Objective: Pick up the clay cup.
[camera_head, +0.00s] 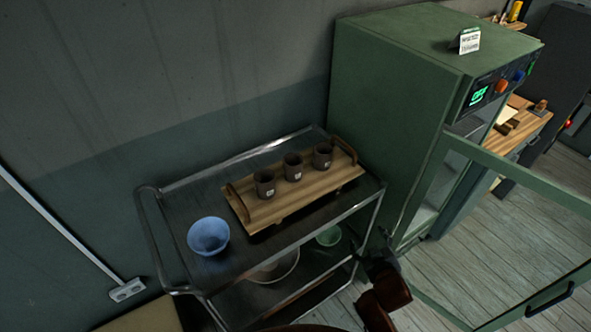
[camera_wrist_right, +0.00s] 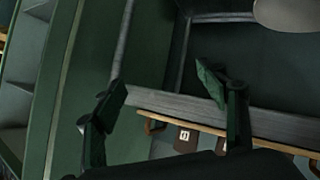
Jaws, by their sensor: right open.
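Three dark brown clay cups stand upright in a row on a wooden tray (camera_head: 246,212) with handles: a left one (camera_head: 264,187), a middle one (camera_head: 293,170) and a right one (camera_head: 322,159). Each has a small pale mark. My right gripper (camera_head: 376,258) is at the cart's front right corner, lower in the picture than the tray and apart from the cups. In the right wrist view my right gripper (camera_wrist_right: 165,92) has its fingers spread with nothing between them. Parts of two cups (camera_wrist_right: 186,138) show low in that view, partly hidden by the gripper. My left gripper is not in view.
The tray stands on a metal cart (camera_head: 182,270) with raised rails. A blue bowl (camera_head: 208,236) sits left of the tray. A green bowl (camera_head: 328,237) and a pale vessel (camera_head: 276,270) are on the lower shelf. A green cabinet (camera_head: 395,110) with its door (camera_head: 520,170) open stands right.

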